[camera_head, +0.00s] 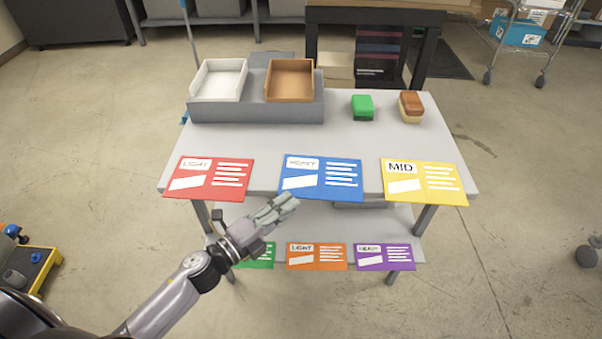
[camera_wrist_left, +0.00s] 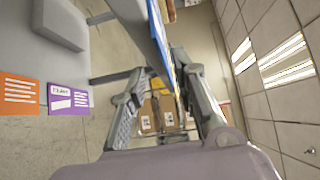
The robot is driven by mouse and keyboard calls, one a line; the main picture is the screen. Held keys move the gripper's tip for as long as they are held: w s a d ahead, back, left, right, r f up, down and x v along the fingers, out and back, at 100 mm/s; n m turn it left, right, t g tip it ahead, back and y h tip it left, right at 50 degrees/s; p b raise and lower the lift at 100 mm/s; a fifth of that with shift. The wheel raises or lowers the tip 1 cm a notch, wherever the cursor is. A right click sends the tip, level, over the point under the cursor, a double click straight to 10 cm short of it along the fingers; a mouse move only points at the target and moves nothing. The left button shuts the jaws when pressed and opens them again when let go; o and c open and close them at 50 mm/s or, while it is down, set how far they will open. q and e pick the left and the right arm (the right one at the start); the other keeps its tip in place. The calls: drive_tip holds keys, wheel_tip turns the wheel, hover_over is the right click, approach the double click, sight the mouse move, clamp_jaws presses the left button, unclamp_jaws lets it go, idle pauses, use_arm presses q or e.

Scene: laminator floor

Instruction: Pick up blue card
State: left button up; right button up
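The blue card (camera_head: 335,182) lies flat at the middle of the table's front edge and overhangs it, with a white label and white lines. In the left wrist view the blue card (camera_wrist_left: 160,36) shows nearly edge-on. My left gripper (camera_head: 288,203) is at the card's front-left corner. In the wrist view its fingers (camera_wrist_left: 158,78) are spread, one on the table-underside side and one above. The card's edge shows in the gap between them; I cannot tell whether either finger touches it. My right gripper is not in view.
On the table (camera_head: 270,145), a red card (camera_head: 208,190) lies left and a yellow card (camera_head: 430,195) right. More cards sit on the lower shelf (camera_head: 385,225).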

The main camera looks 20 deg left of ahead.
sight(301, 175)
use_arm(q)
drive_tip(key=x, duration=0.3)
drive_tip(key=shift+w+d+r, duration=0.2)
drive_tip(key=shift+w+d, duration=0.05)
drive_tip(key=shift+w, duration=0.05)
drive_tip(key=shift+c, duration=0.6)
clamp_jaws()
